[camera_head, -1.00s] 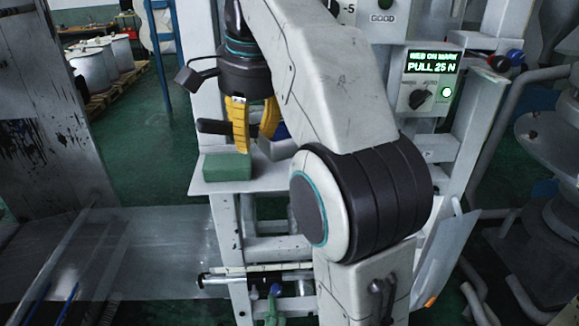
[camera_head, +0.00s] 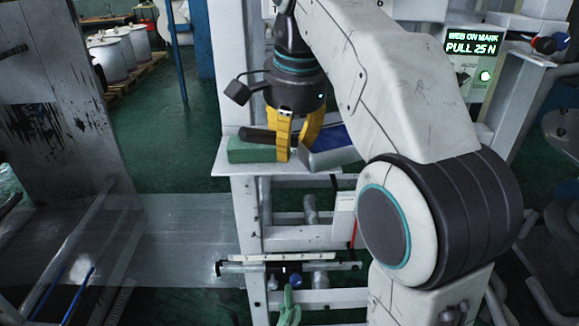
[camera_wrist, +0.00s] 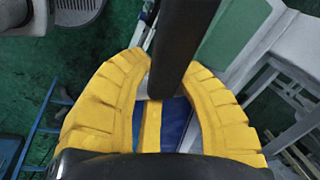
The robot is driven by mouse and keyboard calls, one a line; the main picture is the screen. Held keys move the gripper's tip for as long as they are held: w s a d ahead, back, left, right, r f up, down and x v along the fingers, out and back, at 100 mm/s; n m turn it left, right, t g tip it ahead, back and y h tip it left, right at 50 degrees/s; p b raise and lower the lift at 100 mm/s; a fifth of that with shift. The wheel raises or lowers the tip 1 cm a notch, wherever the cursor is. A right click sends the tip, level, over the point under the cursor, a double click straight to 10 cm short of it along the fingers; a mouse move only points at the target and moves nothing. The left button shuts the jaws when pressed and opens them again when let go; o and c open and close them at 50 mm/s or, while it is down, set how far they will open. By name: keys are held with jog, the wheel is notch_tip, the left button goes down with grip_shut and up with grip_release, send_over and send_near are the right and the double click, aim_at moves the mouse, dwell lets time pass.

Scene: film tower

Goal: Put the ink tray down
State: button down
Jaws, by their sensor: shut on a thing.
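The ink tray (camera_head: 330,155) is a grey tray with blue inside and a dark, rod-like handle (camera_head: 257,135) to its left. My gripper (camera_head: 288,157) has its yellow fingers shut on the handle. The tray is low at the white shelf (camera_head: 224,165), to the right of a green block (camera_head: 250,154). I cannot tell whether its underside touches the shelf. In the wrist view, the dark handle (camera_wrist: 183,45) runs between the yellow fingers, and a blue patch of the tray (camera_wrist: 175,122) shows behind them. My arm hides the tray's right side.
A lit panel (camera_head: 472,45) reads "WEB ON MARK PULL 25 N". Below the shelf are frame bars and a clear sheet (camera_head: 180,235). White drums (camera_head: 105,60) stand far back left.

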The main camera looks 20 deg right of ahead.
jog(key=shift+s+b+x, duration=0.2)
jog(key=shift+b+x, duration=0.2)
jog(key=shift+x, duration=0.6)
jog(key=shift+s+b+x, duration=0.25)
jog(key=shift+b+x, duration=0.1)
jog(key=shift+x, duration=0.65)
jog(key=shift+f, duration=0.2)
jog(key=c, duration=0.9)
grip_release()
jog(key=shift+c, duration=0.2)
